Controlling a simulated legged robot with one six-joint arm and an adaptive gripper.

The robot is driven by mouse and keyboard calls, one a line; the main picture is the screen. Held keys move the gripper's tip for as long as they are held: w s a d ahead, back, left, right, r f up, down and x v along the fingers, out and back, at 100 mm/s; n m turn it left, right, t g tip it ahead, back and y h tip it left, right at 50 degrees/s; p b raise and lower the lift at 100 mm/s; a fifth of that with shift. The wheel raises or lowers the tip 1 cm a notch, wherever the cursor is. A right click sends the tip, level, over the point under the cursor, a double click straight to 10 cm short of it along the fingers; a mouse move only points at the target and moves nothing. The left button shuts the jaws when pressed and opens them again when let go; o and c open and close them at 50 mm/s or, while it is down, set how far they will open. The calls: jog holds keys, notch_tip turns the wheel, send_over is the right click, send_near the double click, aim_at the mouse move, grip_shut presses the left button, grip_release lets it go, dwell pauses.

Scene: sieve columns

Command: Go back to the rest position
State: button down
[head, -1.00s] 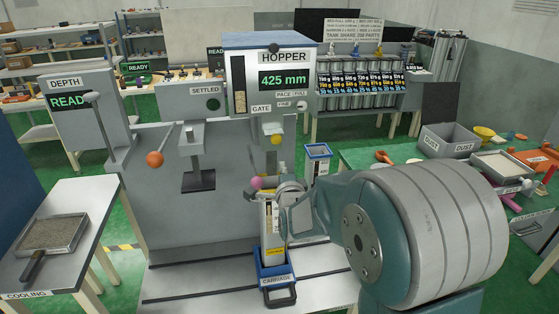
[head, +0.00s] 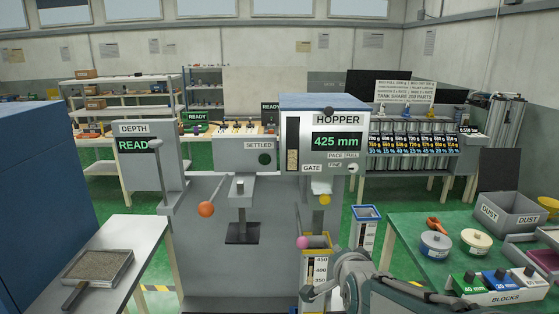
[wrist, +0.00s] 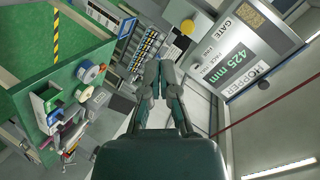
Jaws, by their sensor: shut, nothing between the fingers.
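My gripper (wrist: 158,88) is shut and empty in the wrist view, its two fingers together, with the hopper on the right of that view. In the head view my arm reaches in from the lower right, and my gripper (head: 318,292) shows low in front of the yellow-topped column; its fingertips are hard to make out there. The hopper (head: 325,140) stands behind and above, its display reading 425 mm. The column (head: 314,262) stands below the hopper with a pink ball (head: 303,243) at its upper left. The carriage at its base is out of view.
A green table (head: 420,262) at the right holds jars, coloured blocks (head: 500,281) and a grey dust bin (head: 509,214). At the left a pan of grains (head: 98,266) lies on a white table (head: 130,236). A blue-rimmed column (head: 364,228) stands right of the hopper.

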jog(key=s+d+f+n+g, duration=0.1)
jog(key=s+n+g, duration=0.7)
jog(key=s, duration=1.6)
jog(key=n, duration=0.3)
jog(key=shift+s+d+f, duration=0.2)
jog(key=shift+s+d, duration=0.05)
jog(key=shift+s, duration=0.05)
